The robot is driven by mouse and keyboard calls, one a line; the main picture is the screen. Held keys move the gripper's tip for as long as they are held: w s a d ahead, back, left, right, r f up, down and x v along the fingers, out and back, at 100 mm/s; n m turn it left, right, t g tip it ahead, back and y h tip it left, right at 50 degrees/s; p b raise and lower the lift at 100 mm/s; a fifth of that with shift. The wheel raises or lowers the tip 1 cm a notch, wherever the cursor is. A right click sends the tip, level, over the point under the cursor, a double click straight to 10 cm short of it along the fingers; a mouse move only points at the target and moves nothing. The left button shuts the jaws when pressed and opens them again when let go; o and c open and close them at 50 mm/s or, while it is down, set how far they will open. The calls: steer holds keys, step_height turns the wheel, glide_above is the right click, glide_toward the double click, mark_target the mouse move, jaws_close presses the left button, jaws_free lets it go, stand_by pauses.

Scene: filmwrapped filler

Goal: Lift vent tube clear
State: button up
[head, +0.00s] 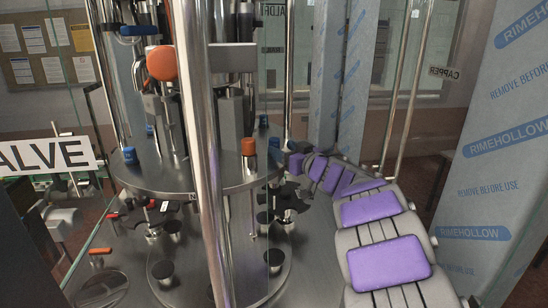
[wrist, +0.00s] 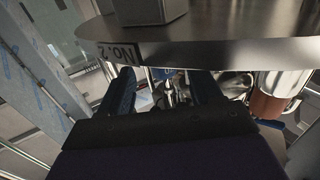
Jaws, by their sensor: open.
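My gripper (wrist: 163,92) shows in the wrist view with its two dark blue fingers apart. It is just under the edge of a round metal plate (wrist: 215,40) marked "NO. 2". Small shiny metal parts (wrist: 170,93) show beyond and between the fingertips; I cannot tell whether one is the vent tube, or whether any is touched. Several dark-capped metal stems (head: 273,257) stand there; no vent tube can be singled out.
The filler's round plate (head: 165,175) and a thick steel post (head: 205,150) crowd the middle. A metal cylinder with a copper-brown end (wrist: 268,105) hangs right of the fingers. Film-wrapped panels (head: 500,150) stand at right. A red-handled tool (head: 101,251) lies at lower left.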

mark_target(278, 144)
steer(key=shift+w+a+r, duration=0.15)
steer(key=shift+w+a, duration=0.2)
steer(key=shift+a, duration=0.1)
steer(key=x, duration=0.4)
steer(key=shift+s, duration=0.1)
steer(key=c, duration=1)
steer(key=shift+c, duration=0.2)
steer(key=shift+r, duration=0.2)
step_height(278, 144, up, 28)
steer(key=p, duration=1.4)
steer(key=shift+f, duration=0.2)
